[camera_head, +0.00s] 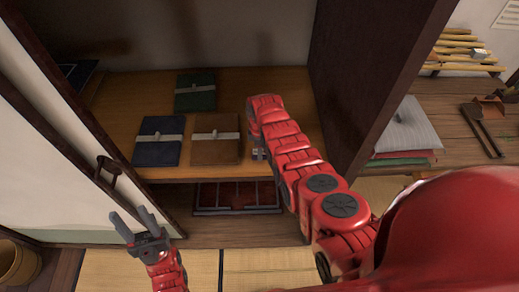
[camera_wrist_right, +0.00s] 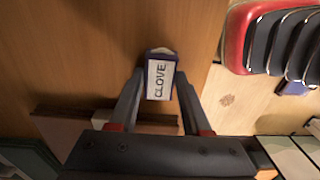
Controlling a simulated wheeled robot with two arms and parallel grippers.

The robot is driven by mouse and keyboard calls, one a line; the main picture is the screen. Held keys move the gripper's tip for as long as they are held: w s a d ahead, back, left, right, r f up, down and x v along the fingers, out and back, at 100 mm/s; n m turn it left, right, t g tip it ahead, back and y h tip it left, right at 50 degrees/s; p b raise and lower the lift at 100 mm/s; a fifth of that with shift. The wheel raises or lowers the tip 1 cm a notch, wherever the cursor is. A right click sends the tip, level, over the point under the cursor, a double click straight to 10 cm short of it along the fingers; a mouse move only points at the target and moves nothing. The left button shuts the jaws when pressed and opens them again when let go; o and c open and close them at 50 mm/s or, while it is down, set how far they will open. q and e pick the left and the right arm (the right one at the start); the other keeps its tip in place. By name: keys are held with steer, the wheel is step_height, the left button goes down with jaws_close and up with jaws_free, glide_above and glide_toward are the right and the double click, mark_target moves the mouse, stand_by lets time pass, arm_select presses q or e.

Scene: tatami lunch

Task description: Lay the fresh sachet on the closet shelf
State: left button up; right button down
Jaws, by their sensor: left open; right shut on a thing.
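The sachet (camera_wrist_right: 161,78), a small pale packet with a dark edge and the word CLOVE, is between the fingers of my right gripper (camera_wrist_right: 160,88). In the head view my right gripper (camera_head: 258,152) is at the front edge of the wooden closet shelf (camera_head: 140,90), right of a brown folded bundle. The sachet is not clearly visible there. In the right wrist view the shelf (camera_wrist_right: 90,60) lies behind the sachet; I cannot tell whether they touch. My left gripper (camera_head: 138,228) is open and empty, low in front of the sliding door.
Blue (camera_head: 158,143), brown (camera_head: 215,140) and green (camera_head: 195,92) tied bundles lie on the shelf. A dark closet side panel (camera_head: 370,70) stands at right, the sliding door (camera_head: 60,140) at left. A red-patterned box (camera_head: 238,195) sits beneath. Bare shelf shows behind the bundles.

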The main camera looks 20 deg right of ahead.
steer(key=shift+f, duration=0.2)
steer(key=shift+c, duration=1.8)
jaws_free()
steer(key=shift+r, duration=0.3)
